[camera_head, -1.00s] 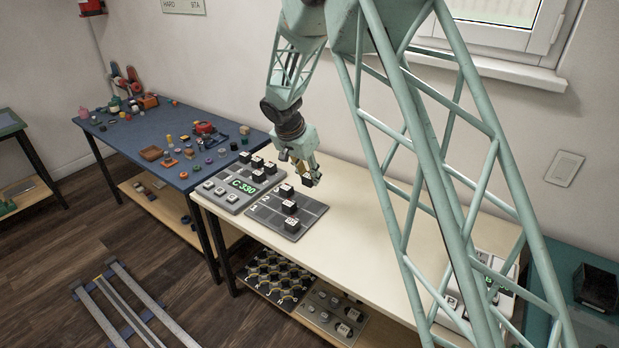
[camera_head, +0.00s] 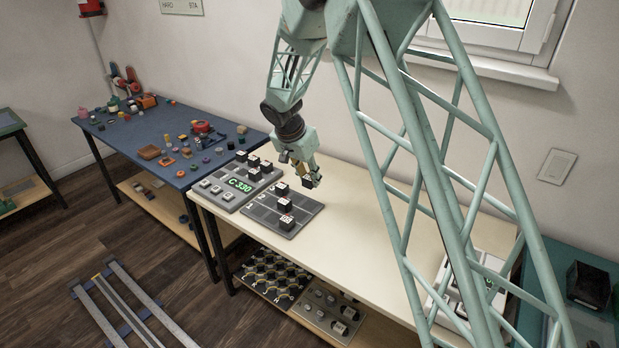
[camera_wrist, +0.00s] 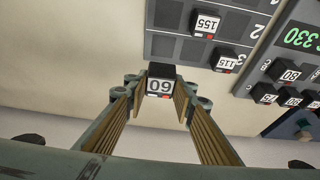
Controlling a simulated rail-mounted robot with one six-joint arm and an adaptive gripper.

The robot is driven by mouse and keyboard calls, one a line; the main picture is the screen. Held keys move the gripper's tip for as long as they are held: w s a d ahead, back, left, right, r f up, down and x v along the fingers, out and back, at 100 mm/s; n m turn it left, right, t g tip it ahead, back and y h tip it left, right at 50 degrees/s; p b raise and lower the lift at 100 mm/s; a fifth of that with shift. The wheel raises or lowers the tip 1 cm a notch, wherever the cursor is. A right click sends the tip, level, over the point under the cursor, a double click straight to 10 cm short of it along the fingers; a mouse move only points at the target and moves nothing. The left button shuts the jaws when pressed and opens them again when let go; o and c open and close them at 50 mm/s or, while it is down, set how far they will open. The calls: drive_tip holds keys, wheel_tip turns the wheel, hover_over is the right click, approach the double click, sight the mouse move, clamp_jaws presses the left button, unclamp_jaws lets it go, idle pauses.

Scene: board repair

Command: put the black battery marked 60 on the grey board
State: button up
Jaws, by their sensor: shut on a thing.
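My gripper (camera_wrist: 160,108) is shut on the black battery marked 60 (camera_wrist: 160,82), whose white label appears upside down in the wrist view. In the head view my gripper (camera_head: 307,176) holds it above the cream table, just beyond the board's far right corner. The grey board (camera_head: 268,219) lies flat on the table, with numbered rows and several black batteries standing on it.
A light grey console (camera_head: 225,200) with a green C-330 display and more black batteries stands left of the board. A blue table (camera_head: 120,135) with small parts stands farther left.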

drive_tip(key=b, duration=0.1)
approach(312, 204)
drive_tip(key=shift+w+x, duration=0.15)
drive_tip(key=shift+x, duration=1.15)
drive_tip(key=shift+w+x, duration=0.1)
drive_tip(key=shift+x, duration=1.25)
drive_tip(key=shift+d+r, duration=0.1)
drive_tip(key=shift+r, duration=0.05)
drive_tip(key=shift+f+b, duration=0.55)
drive_tip(key=shift+b, duration=0.1)
drive_tip(key=o, duration=1)
drive_tip(key=shift+c, duration=0.2)
drive_tip(key=shift+r, duration=0.1)
drive_tip(key=v, duration=1.2)
